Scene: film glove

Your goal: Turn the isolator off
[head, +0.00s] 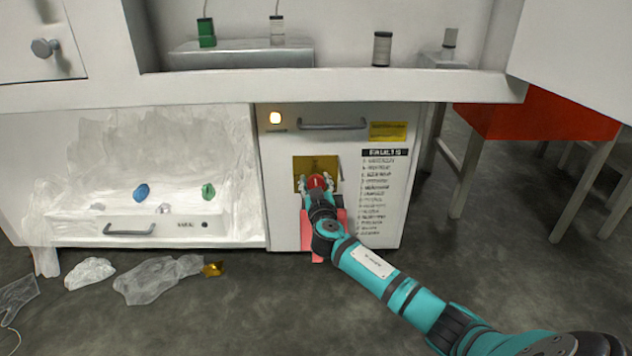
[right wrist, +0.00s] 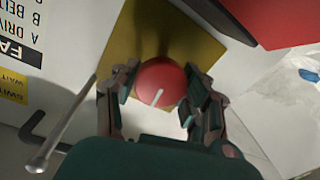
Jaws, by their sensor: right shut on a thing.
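The isolator is a round red knob (head: 315,182) on a yellow plate (head: 301,164) on the front of the white cabinet (head: 285,225). My right gripper (head: 318,188) is shut on the knob, one finger on each side. In the right wrist view the red knob (right wrist: 160,80) sits between the fingers of the right gripper (right wrist: 162,98). A short pale mark on the knob slants slightly there; the yellow plate (right wrist: 125,40) lies behind it. The lamp (head: 275,118) at the cabinet's upper left glows. My left gripper is in neither view.
A bar handle (head: 333,126) is above the knob, and a faults list (head: 378,195) is to its right. A pinkish-red panel (head: 307,232) shows below the knob, partly hidden by my arm. Crumpled clear film (head: 155,280) lies on the floor at left.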

